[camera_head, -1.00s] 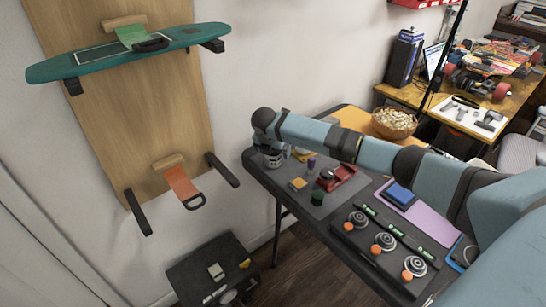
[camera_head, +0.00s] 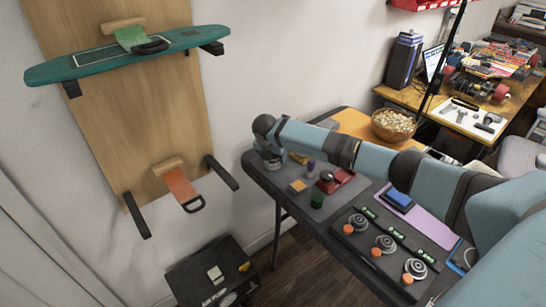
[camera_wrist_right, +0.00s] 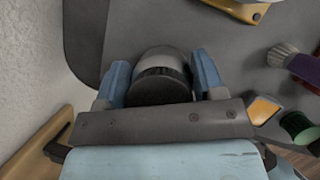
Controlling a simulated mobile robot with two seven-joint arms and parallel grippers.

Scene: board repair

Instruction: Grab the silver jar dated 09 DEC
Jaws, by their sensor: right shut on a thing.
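A silver jar with a dark lid (camera_wrist_right: 162,66) stands between the two fingers of my right gripper (camera_wrist_right: 162,80) in the right wrist view. The fingers press on it from both sides. In the head view my right gripper (camera_head: 268,157) is at the far left end of the dark table (camera_head: 262,178), and the jar is mostly hidden by the hand and wrist there. No date can be read on the jar. My left gripper is not in view.
Near the jar lie an orange-topped block (camera_head: 298,185), a green cylinder (camera_head: 317,200), a purple-handled brush (camera_wrist_right: 300,64) and a red device (camera_head: 335,180). A black tray (camera_head: 340,240) with round silver parts is to the right. The wall is close at the left.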

